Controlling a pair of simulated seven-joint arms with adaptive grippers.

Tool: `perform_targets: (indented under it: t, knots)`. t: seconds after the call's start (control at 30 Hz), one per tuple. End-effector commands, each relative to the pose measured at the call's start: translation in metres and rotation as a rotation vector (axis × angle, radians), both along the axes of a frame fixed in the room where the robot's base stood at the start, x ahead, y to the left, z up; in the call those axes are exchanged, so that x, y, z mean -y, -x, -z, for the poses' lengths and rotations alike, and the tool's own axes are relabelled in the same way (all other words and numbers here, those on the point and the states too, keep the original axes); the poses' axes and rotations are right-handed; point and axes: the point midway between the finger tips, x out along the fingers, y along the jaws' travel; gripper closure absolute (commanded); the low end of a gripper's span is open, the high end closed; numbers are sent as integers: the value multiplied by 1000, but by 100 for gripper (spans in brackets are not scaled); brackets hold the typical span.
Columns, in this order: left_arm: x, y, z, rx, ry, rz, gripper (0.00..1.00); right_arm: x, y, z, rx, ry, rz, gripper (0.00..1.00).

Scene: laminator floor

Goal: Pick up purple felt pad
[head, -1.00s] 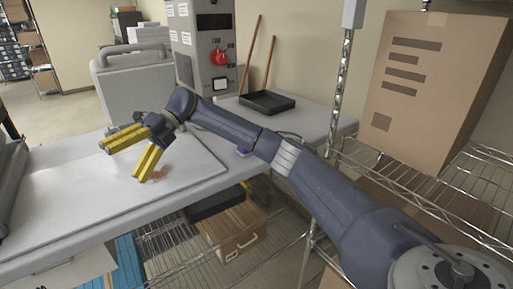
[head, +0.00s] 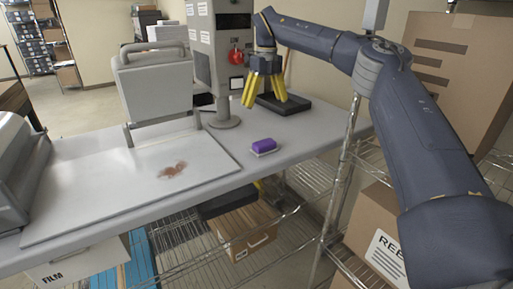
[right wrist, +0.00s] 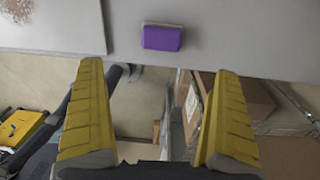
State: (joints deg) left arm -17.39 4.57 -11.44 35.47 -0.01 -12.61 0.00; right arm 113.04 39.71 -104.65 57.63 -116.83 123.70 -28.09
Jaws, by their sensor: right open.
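The purple felt pad (head: 264,145) is a small block with a pale underside, lying on the grey table near its front edge, right of the white board. It also shows in the right wrist view (right wrist: 161,37), ahead of and between the fingertips. My right gripper (head: 264,103) is open and empty, pointing down above the table, behind the pad in the head view. Its two yellow fingers (right wrist: 156,75) are spread apart in the right wrist view and do not touch the pad. My left gripper is not in view.
A white board (head: 120,185) with a brown stain lies left of the pad. A black tray (head: 292,104) sits behind, close to my right gripper. A grey machine (head: 200,45) stands at the back. Wire shelving (head: 290,215) and cardboard boxes (head: 245,226) are below and right.

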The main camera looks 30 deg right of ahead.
Motion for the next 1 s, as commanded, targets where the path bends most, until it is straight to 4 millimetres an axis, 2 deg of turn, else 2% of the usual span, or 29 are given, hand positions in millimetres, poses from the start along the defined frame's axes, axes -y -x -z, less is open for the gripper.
perform_targets:
  t: [0.13, 0.27, 0.7, 0.83, 1.0]
  knots:
    - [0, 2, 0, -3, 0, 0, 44, 8, 5, -10, 3, 23, 8, 0]
    - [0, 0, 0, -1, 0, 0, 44, 10, 7, -1, 2, 29, 7, 0]
    - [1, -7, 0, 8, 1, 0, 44, 9, 7, 77, 2, 27, 7, 0]
    - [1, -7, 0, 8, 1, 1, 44, 9, 7, 94, 3, 27, 8, 0]
    - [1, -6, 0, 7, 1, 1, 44, 9, 6, 105, 4, 27, 8, 0]
